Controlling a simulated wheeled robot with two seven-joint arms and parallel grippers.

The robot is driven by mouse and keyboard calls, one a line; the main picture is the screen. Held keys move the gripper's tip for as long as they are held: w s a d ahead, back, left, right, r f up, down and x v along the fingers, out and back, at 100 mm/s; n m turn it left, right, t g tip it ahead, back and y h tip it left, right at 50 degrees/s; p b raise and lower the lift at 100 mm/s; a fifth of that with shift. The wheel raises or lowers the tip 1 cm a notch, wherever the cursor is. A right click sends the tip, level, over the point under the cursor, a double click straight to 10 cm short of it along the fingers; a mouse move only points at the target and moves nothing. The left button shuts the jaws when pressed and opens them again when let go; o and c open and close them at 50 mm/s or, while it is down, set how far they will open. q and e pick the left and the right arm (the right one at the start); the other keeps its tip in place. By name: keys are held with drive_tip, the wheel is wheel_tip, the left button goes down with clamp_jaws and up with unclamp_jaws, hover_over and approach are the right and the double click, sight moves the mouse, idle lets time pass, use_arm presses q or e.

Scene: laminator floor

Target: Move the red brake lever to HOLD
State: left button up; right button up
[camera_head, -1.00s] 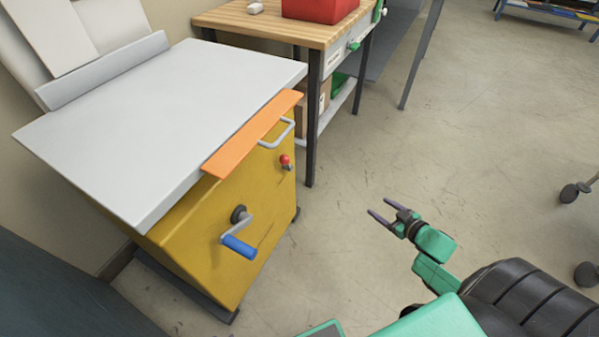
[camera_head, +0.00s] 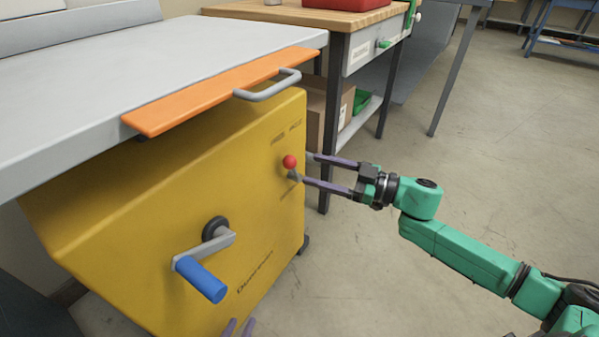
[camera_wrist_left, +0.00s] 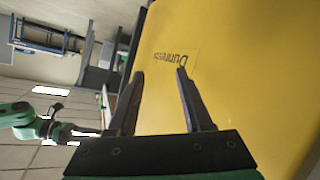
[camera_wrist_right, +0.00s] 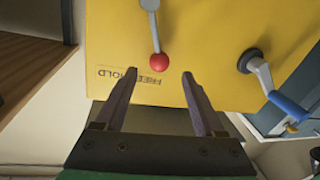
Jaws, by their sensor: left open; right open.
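The brake lever has a red ball (camera_head: 289,161) on a short grey arm, on the yellow machine's front panel below the orange strip. My right gripper (camera_head: 306,167) is open, its fingertips just right of the ball. In the right wrist view the ball (camera_wrist_right: 158,62) lies beyond and between the fingertips, apart from them. The printed words FREE and HOLD show upside down there, with the ball beside FREE. My left gripper (camera_head: 236,328) shows only its tips at the bottom edge. In the left wrist view it is open and empty before the yellow panel (camera_wrist_left: 225,60).
A crank with a blue handle (camera_head: 200,279) sticks out left of the lever. A grey grab handle (camera_head: 268,90) and the orange strip (camera_head: 215,92) are above. A wooden-topped bench (camera_head: 320,18) stands behind. Floor to the right is open.

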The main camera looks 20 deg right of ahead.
drive_tip(key=x, duration=0.5)
drive_tip(key=shift+a+b, duration=0.1)
drive_tip(key=shift+b, duration=0.3)
use_arm(q)
drive_tip(key=shift+w+r+t, duration=0.2)
drive_tip(key=shift+w+t, duration=0.2)
drive_tip(key=shift+w, duration=0.35)
use_arm(e)
clamp_jaws()
